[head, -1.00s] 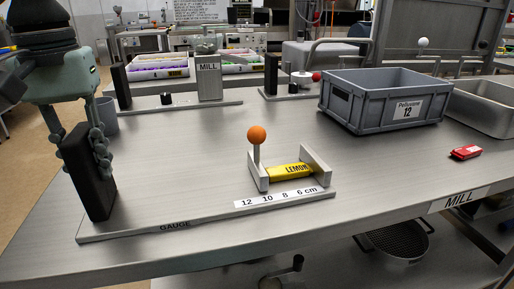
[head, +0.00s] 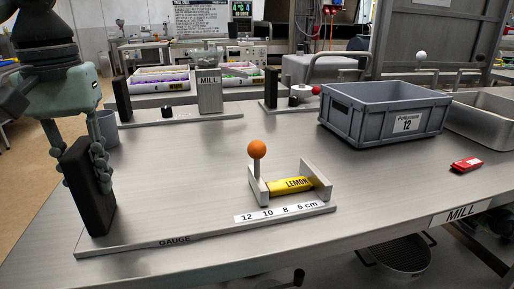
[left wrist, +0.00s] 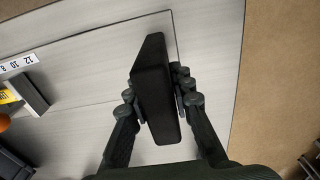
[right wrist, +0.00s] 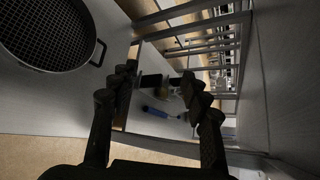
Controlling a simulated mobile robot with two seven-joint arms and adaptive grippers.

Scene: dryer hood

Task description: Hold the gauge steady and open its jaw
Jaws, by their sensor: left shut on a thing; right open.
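The gauge (head: 190,225) is a flat grey plate marked GAUGE on the near left of the table, with a scale strip (head: 278,212) reading 12 to 6 cm. A black upright block (head: 88,190) stands at its left end. My left gripper (head: 85,165) is shut on this block, with fingers on both sides in the left wrist view (left wrist: 155,95). The gauge's jaw has a slider with an orange ball knob (head: 257,149) and a fixed end wall (head: 316,180). A yellow LEMON bar (head: 290,186) lies between them. My right gripper (right wrist: 158,80) is open and empty, away from the gauge.
A grey crate (head: 340,123) labelled 12 stands at the back right, beside a metal tray. A red packet (head: 466,165) lies near the right edge. The MILL stand (head: 209,93) is behind. A round mesh sieve (right wrist: 45,30) is below the table. The table around the jaw is clear.

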